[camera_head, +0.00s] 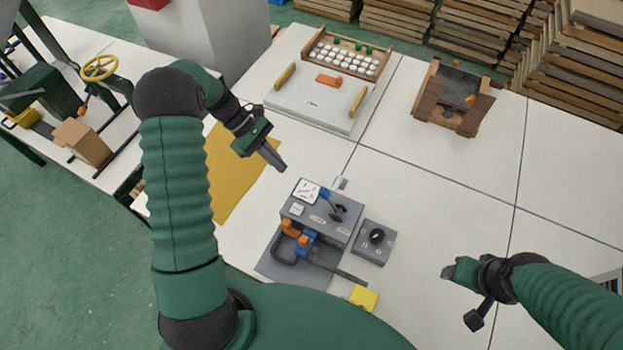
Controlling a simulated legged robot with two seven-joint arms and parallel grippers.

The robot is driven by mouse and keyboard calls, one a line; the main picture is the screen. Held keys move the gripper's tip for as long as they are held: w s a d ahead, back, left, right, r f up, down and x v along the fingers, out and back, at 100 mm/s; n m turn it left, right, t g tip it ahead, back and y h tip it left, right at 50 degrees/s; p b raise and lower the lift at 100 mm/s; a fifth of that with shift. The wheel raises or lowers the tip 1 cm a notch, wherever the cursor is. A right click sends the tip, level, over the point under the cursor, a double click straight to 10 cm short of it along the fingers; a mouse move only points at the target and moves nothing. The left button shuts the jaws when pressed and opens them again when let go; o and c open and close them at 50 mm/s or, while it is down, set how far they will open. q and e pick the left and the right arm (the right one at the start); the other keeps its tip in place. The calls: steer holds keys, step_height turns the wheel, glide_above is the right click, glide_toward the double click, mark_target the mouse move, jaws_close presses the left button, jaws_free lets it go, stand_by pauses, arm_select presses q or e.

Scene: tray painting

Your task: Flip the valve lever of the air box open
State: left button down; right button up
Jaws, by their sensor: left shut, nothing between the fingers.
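The air box (318,222) is a grey box on the white table, in the middle of the head view. A blue lever (325,194) and a black lever (338,213) show on its top beside white labels; I cannot tell how far either is turned. An orange and blue part (300,237) sits at its front. My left gripper (283,168) is shut and empty, held up to the upper left of the air box, apart from it. My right gripper (447,272) is at the lower right, away from the box; its fingers are too unclear to read.
A grey box with a black knob (374,242) stands right of the air box. A yellow block (363,297) lies in front. A yellow mat (232,180) lies left. A white board with yellow handles (312,103) and a wooden stand (447,100) are behind.

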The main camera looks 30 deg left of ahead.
mark_target(330, 201)
arm_select(q)
steer(key=shift+n, duration=0.3)
steer(key=p+x, duration=0.2)
steer(key=x, duration=0.6)
steer(key=shift+w+d, duration=0.1)
steer(key=shift+d, duration=0.05)
steer(key=d+p, duration=0.1)
steer(key=d, duration=0.1)
steer(key=d+r+p, duration=0.1)
steer(key=d, duration=0.1)
steer(key=shift+d, duration=0.4)
arm_select(e)
steer(key=v, duration=0.4)
steer(key=shift+w+d+r, duration=0.15)
steer(key=shift+w+d, duration=0.15)
steer(key=shift+d, duration=0.05)
arm_select(q)
steer(key=shift+w+a, duration=0.1)
steer(key=shift+a, duration=0.05)
arm_select(e)
steer(key=shift+a, duration=0.2)
